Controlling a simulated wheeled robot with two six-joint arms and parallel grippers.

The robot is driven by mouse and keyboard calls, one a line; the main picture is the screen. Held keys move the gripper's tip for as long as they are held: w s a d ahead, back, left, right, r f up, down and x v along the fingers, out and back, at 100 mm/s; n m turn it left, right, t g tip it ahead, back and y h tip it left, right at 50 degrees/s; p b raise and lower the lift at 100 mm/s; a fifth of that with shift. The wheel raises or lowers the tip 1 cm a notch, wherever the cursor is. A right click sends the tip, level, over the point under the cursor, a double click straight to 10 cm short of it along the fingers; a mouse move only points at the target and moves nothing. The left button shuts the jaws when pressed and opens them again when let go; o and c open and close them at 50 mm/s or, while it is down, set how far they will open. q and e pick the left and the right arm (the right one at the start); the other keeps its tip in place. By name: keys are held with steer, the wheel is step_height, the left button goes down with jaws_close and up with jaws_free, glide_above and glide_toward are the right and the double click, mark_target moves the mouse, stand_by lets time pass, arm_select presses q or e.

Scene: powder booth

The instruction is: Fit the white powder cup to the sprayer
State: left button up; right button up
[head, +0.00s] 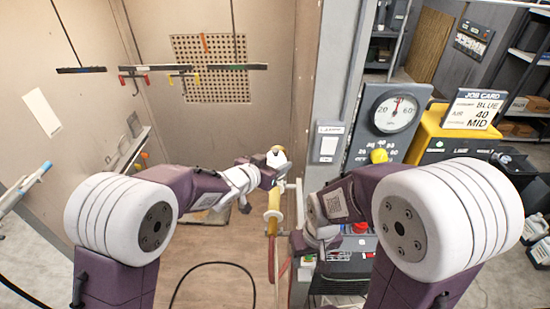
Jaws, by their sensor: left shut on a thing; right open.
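A small rounded white thing (276,158), which looks like the white powder cup, shows at the tip of my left gripper (270,173). That gripper is shut on it, though its fingers are small and partly hidden. The yellow sprayer (273,212) stands roughly upright just below, near the booth's right edge. I cannot tell whether the cup touches the sprayer. My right gripper (299,243) is open, low and to the right of the sprayer, partly hidden by its own arm.
A gauge panel (396,112) and a yellow box with a job card (470,112) stand at the right. Hooks hang from a rail (190,70) inside the booth. A dark hose (215,264) loops over the floor. The booth's middle is open.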

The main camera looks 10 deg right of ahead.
arm_select(q)
steer(key=shift+r+p, duration=0.2)
steer(key=shift+p, duration=0.35)
steer(key=m+g+h+p, duration=0.1)
steer(key=p, duration=0.1)
steer(key=shift+p, duration=0.3)
steer(key=shift+f+p, duration=0.1)
steer(key=shift+p, duration=0.3)
steer(key=shift+f+m, duration=0.1)
steer(key=shift+m, duration=0.2)
